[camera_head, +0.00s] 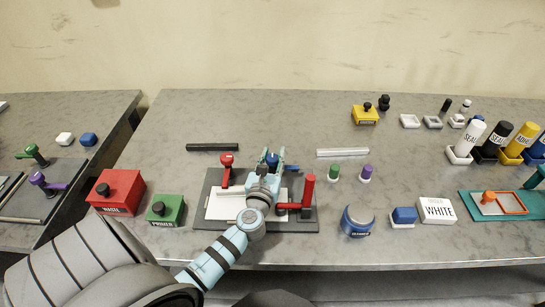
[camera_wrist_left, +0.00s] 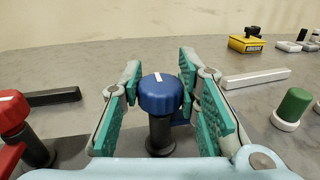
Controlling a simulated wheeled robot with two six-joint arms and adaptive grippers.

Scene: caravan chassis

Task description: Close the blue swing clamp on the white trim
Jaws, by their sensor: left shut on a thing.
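The blue swing clamp (camera_head: 271,158) stands at the back edge of a dark grey fixture board (camera_head: 210,182). In the left wrist view its round blue knob (camera_wrist_left: 160,94), with a white mark on top, sits on a black post between the green finger pads. My left gripper (camera_head: 270,160) is shut on this clamp from the front. The white trim (camera_head: 222,208) lies flat on the board, partly hidden by my left wrist and arm. The clamp's lower part is hidden in the head view, so I cannot tell whether it presses on the trim. My right gripper is not in view.
A red clamp (camera_head: 227,161) stands left of the blue one, another (camera_head: 307,190) at the board's right. Red (camera_head: 116,192) and green (camera_head: 165,210) boxes stand left. A blue round container (camera_head: 357,221) stands right.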

